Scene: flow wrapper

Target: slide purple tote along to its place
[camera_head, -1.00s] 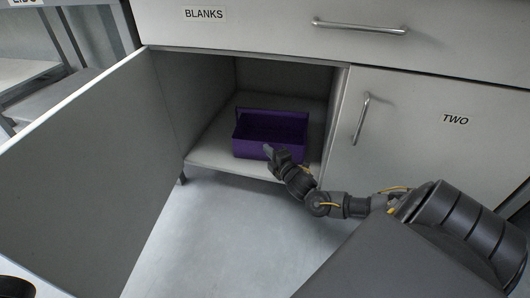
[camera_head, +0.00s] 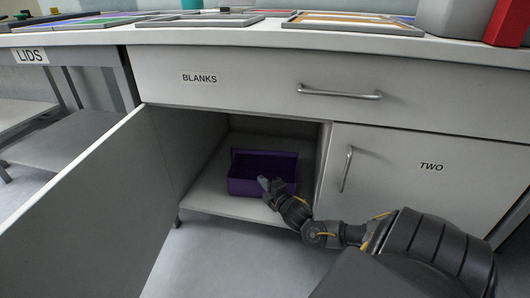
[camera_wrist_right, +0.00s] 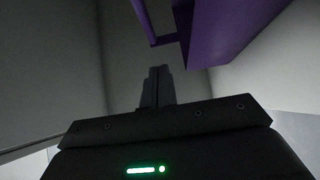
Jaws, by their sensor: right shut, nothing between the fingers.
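The purple tote (camera_head: 243,186) is an open box standing upright on the floor of the open cabinet below the BLANKS drawer. My right gripper (camera_head: 265,182) is at the tote's front, in front of its near wall in the head view. In the right wrist view the tote (camera_wrist_right: 222,32) fills the upper right, and the shut, empty fingers of my right gripper (camera_wrist_right: 157,78) point up just beside and below it. I cannot tell whether they touch it. My left gripper does not show.
The cabinet door (camera_head: 90,205) stands open on the left. The cabinet shelf (camera_head: 207,195) has bare room left of the tote. A shut door marked TWO (camera_head: 415,190) is on the right. The counter (camera_head: 230,37) above carries trays and a red container (camera_head: 508,24).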

